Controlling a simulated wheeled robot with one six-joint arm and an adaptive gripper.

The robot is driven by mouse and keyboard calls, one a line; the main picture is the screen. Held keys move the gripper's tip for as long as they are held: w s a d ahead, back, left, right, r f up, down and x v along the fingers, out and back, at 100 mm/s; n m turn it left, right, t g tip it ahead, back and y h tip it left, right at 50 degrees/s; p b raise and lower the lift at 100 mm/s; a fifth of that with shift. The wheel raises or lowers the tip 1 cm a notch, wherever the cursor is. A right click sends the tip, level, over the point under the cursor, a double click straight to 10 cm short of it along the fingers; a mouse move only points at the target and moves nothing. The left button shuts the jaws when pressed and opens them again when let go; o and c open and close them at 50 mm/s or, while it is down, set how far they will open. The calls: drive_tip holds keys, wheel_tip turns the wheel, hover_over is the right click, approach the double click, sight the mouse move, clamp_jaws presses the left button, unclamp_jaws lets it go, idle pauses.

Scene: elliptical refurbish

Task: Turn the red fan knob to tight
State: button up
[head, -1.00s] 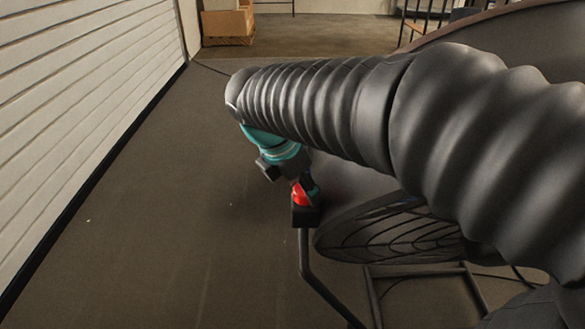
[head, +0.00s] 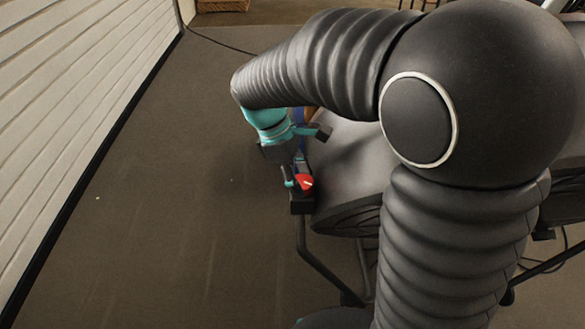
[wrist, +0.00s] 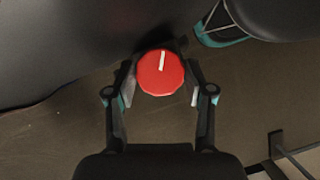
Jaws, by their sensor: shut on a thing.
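The red fan knob (head: 305,181) sits on a dark mount at the left edge of the fan (head: 348,165). In the wrist view the knob (wrist: 160,73) is a round red disc, its white mark pointing up and slightly right. My gripper (wrist: 160,84) has one finger on each side of the knob and is shut on it. In the head view my gripper (head: 294,178) reaches the knob from the far left side. The knob's underside and the exact finger contact are hidden. The fan's black body (wrist: 60,45) fills the upper left of the wrist view.
A bent dark tube frame (head: 322,264) runs down from the knob's mount. A white slatted wall (head: 70,110) stands at the left, with bare floor (head: 180,220) between it and the fan. My arm hides much of the fan. A cable (head: 222,43) lies on the floor behind.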

drive_tip(key=shift+w+d+m+g+y+p, duration=0.1)
drive_tip(key=shift+m+g+y+p, duration=0.2)
drive_tip(key=shift+m, duration=0.8)
drive_tip(key=shift+w+d+m+g+y+p, duration=0.15)
drive_tip(key=shift+m+g, duration=0.25)
drive_tip(key=shift+m, duration=0.7)
drive_tip(key=shift+s+a, duration=0.1)
drive_tip(key=shift+s, duration=0.05)
drive_tip(key=o, duration=1.2)
drive_tip(key=shift+c, duration=0.2)
drive_tip(key=shift+r, duration=0.1)
drive_tip(key=v, duration=0.8)
